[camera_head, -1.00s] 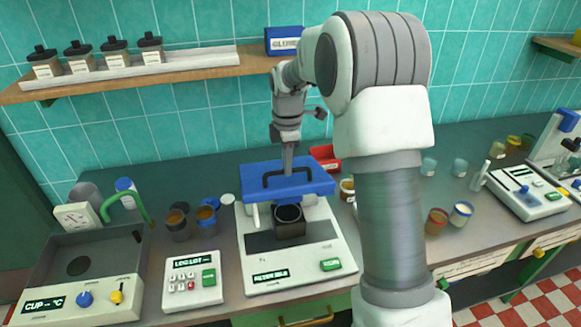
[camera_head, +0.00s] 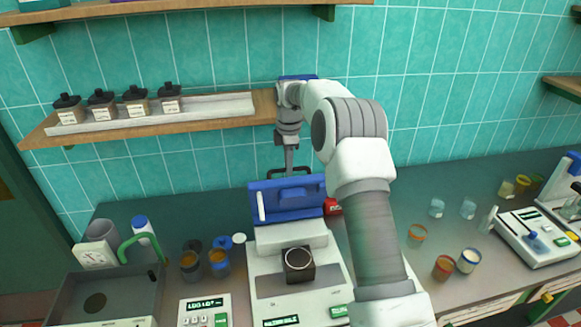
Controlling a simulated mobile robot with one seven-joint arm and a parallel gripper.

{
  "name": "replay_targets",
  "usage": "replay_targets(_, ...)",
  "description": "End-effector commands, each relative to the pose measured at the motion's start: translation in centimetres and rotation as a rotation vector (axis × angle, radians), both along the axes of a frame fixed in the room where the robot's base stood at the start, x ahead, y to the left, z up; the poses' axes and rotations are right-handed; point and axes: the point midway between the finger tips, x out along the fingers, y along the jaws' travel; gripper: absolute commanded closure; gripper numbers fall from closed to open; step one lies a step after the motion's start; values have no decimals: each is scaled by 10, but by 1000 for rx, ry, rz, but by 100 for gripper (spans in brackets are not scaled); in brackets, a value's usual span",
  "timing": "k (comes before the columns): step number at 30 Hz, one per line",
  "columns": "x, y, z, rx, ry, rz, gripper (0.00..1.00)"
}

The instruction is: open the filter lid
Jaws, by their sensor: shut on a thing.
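The filter machine (camera_head: 285,240) stands on the dark counter in the middle. Its blue filter lid (camera_head: 292,207) is swung up and stands nearly upright at the back of the machine, its underside facing me. The black lid handle (camera_head: 308,177) shows above the lid's top edge. My gripper (camera_head: 289,168) is shut on this handle; its fingertips are small and partly hidden. A dark square cup with a pale round rim (camera_head: 299,265) sits open on the machine's front.
A wooden shelf (camera_head: 215,130) with several black-capped jars is behind, left of my arm. Small jars (camera_head: 219,262) stand left of the machine. A red box (camera_head: 332,207) is close beside the lid.

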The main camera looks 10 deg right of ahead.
Motion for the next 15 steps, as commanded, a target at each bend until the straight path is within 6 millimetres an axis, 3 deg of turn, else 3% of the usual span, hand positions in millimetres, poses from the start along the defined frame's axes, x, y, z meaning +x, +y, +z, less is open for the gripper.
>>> replay_targets(15, 30, 0, -10, -1, 16, 3, 100)
